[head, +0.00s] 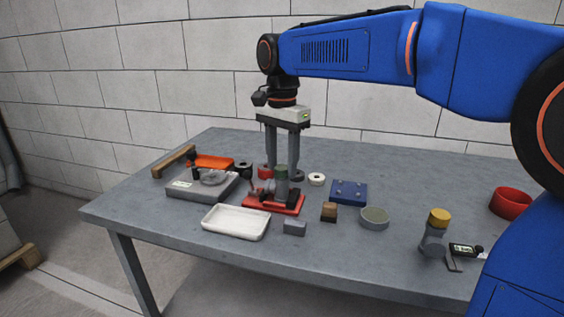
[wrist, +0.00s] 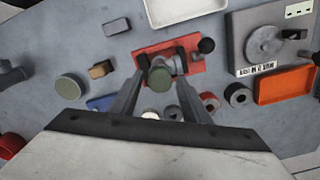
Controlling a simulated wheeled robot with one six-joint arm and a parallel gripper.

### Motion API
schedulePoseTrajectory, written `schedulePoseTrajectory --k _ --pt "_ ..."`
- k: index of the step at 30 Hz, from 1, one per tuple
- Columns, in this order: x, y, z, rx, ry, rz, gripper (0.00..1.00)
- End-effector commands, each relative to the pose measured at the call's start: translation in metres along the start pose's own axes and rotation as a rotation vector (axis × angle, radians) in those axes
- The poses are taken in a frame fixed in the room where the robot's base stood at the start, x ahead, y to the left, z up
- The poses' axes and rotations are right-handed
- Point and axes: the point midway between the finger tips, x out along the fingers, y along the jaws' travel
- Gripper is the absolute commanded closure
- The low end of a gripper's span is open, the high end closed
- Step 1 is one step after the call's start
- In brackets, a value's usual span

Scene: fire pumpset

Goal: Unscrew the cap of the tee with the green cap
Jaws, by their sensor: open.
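The tee (head: 281,191) stands upright on a red base (head: 258,201), with a dark green cap (head: 281,171) on top. In the wrist view the green cap (wrist: 160,79) shows between the fingers, with the grey tee body (wrist: 161,63) partly hidden under it. My gripper (head: 282,173) points straight down, open and empty. Its fingers appear on either side of the cap in the wrist view (wrist: 163,60), with a gap to each. I cannot tell exactly how deep the fingertips are beside the cap.
A grey device (head: 200,187) and a white tray (head: 236,222) lie left of the base. A blue block (head: 349,191), a wooden block (head: 329,211) and a round container (head: 374,218) are right. Another tee with a yellow cap (head: 438,217) stands far right. Rings lie behind the base.

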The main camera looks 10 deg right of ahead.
Motion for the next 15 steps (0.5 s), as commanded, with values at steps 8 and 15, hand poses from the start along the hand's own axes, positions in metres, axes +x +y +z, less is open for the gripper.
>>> schedulePoseTrajectory --k 8,15 --pt "-0.0003 0.0 0.0001 -0.002 0.0 0.0 0.57" --pt "-0.0003 0.0001 0.0001 -0.003 0.0 0.0 0.97"
